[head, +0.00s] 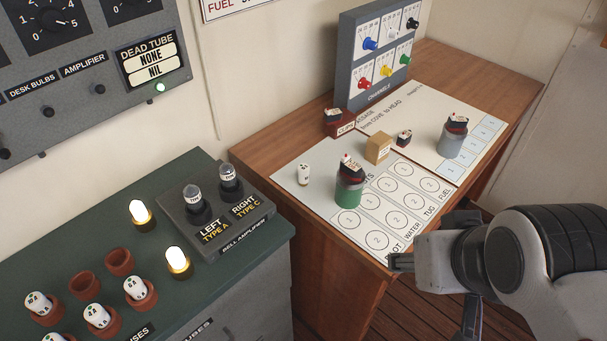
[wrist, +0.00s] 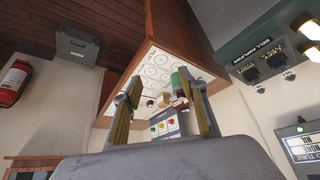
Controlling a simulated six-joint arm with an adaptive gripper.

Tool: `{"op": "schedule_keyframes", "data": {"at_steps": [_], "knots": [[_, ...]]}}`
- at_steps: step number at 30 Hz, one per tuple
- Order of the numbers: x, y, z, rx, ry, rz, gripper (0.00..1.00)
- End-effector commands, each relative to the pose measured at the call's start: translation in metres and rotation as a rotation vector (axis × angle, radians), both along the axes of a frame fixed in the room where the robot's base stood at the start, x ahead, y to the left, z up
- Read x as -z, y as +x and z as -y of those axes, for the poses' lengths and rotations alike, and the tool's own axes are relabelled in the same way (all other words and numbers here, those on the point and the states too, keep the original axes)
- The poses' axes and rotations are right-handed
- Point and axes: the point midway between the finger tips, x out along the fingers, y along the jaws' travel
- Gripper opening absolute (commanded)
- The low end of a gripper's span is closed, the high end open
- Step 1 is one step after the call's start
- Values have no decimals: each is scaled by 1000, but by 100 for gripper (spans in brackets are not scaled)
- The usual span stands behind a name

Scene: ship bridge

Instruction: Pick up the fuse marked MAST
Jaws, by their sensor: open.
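White ceramic fuses sit in red-brown sockets on the green cabinet top at the lower left of the head view; one fuse (head: 135,287) and another fuse (head: 97,315) stand upright there.
Two empty sockets (head: 120,262) stand beside the fuses. Lit bulbs (head: 178,260) and a bell amplifier (head: 215,221) stand on the cabinet (head: 175,190). The desk holds a green canister (head: 349,194), a grey canister (head: 450,145), a small box (head: 377,148) and a channel panel (head: 350,60).

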Motion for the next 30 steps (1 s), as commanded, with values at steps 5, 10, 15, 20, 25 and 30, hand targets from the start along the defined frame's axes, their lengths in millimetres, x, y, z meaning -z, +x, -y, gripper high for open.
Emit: {"op": "schedule_keyframes", "data": {"at_steps": [5,10,15,20,25,30], "knots": [[1,27,-3,-16,-1,40,42],[3,67,-9,-35,-1,105,42],[5,107,-17,-56,-1,179,42],[9,143,-25,-75,1,247,42],[14,178,-34,-96,3,320,42],[20,210,-45,-115,5,392,42]]}}
